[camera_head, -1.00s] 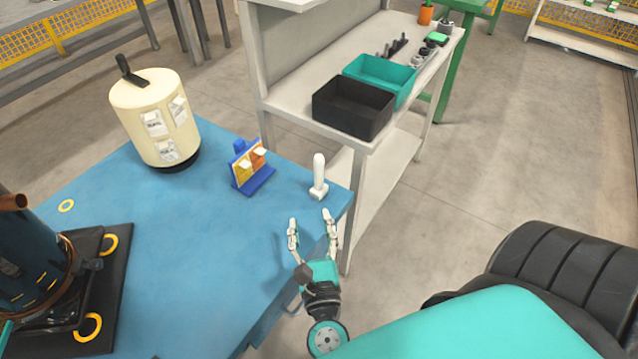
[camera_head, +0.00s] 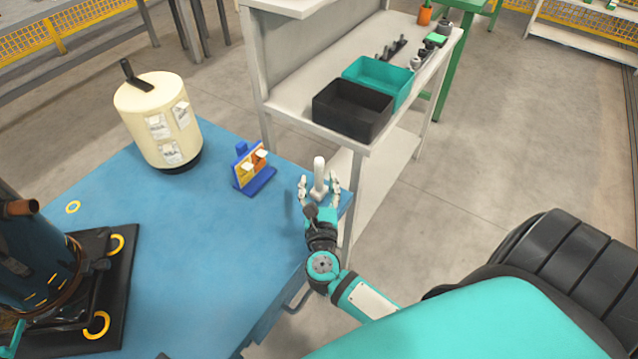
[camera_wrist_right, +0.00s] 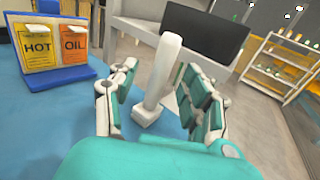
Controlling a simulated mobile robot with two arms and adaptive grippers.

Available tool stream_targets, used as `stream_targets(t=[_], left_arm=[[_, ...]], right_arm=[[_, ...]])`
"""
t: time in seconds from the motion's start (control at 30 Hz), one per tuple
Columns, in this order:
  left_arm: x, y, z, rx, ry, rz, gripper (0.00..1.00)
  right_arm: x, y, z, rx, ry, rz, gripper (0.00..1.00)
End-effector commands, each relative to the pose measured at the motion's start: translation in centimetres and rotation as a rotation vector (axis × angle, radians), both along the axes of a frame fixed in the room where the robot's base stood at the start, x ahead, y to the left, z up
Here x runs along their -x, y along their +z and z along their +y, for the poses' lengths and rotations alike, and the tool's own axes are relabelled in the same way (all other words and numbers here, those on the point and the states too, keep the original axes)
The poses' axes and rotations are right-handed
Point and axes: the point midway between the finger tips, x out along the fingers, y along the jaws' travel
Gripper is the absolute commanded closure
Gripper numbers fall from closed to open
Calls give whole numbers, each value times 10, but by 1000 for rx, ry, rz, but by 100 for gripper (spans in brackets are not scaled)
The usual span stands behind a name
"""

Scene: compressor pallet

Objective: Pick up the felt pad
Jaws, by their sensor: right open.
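A white upright handle on a small squarish foot, which I take to be the felt pad (camera_head: 319,173), stands near the right corner of the blue table (camera_head: 215,245). It also shows in the right wrist view (camera_wrist_right: 162,72), leaning a little in the picture. What its foot is made of is unclear. My right gripper (camera_head: 319,182) is open, with its fingers on either side of the handle. In the right wrist view a gap shows between the handle and the left finger; contact with the right finger cannot be told.
A blue stand (camera_head: 252,178) with HOT and OIL tags is left of the handle. A cream cylinder (camera_head: 150,110) stands farther left. A dark machine on a black base (camera_head: 108,285) is at the left. A shelf (camera_head: 290,92) with black and teal bins stands behind.

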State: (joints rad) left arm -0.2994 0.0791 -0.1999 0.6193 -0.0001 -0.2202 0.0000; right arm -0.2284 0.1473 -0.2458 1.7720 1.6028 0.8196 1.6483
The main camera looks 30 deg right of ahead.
Motion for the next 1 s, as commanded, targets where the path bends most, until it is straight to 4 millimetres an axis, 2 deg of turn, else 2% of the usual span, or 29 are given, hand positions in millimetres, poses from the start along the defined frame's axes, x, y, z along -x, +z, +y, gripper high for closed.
stream_targets(t=[0.13, 0.3, 0.57, 0.93, 1.0], left_arm=[[0, 7, 1, -1, 0, 0, 60], [0, 9, 1, -2, -1, 0, 60], [0, 8, 1, -2, -1, -1, 60], [0, 8, 1, -1, -1, -1, 60], [0, 8, 1, -1, -1, -1, 60]], right_arm=[[-20, -1, -16, 6, -1, -1, 51], [-35, -2, -25, 2, -1, -1, 51], [-36, -4, -26, 1, -1, 0, 51], [-36, -3, -26, 1, -1, 0, 100], [-36, -3, -26, 1, -1, 0, 100]])
